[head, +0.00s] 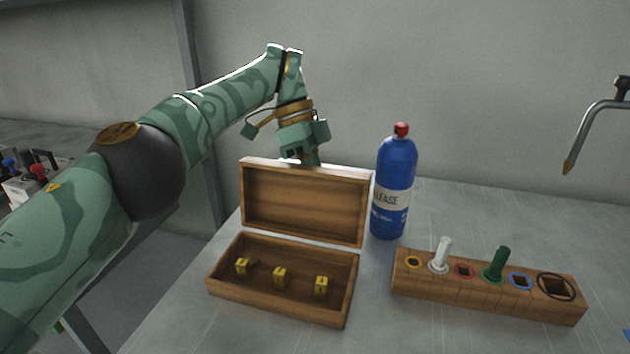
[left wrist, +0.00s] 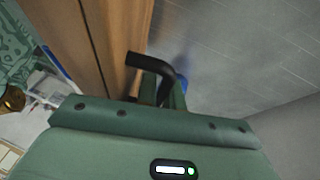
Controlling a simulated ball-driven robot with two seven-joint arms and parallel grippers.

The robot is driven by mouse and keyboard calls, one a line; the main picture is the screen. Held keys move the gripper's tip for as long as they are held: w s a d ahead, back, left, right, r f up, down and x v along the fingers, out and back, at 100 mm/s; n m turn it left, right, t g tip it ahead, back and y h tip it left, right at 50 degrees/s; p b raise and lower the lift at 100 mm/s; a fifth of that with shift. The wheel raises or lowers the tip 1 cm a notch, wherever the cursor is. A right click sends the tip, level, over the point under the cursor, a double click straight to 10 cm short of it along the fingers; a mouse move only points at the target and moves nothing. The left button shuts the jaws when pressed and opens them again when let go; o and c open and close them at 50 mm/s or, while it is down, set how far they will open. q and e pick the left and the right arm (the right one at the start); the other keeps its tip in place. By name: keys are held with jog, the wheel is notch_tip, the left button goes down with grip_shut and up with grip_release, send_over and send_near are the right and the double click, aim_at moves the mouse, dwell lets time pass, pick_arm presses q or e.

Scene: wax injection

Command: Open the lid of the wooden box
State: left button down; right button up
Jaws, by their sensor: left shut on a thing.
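The wooden box (head: 275,310) sits on the table with its front part open to view, and several small yellow pieces (head: 279,275) lie inside. Its lid (head: 300,205) stands raised at the back, leaning slightly backward, with its hollow inner side facing me. In the left wrist view a wooden panel (left wrist: 115,40) runs close beside a dark bent finger (left wrist: 150,70). My right gripper is not in view.
A blue bottle with a red cap (head: 393,185) stands close to the right of the lid. A wooden block (head: 480,297) with coloured-ring holes and two upright tools is at the right. A metal nozzle (head: 590,130) hangs at the far right. Table between is clear.

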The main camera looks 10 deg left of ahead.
pick_arm(q)
jog(key=shift+d+f, duration=0.1)
jog(key=shift+f, duration=0.1)
jog(key=c, duration=1.8)
grip_release()
jog(key=shift+r, duration=0.1)
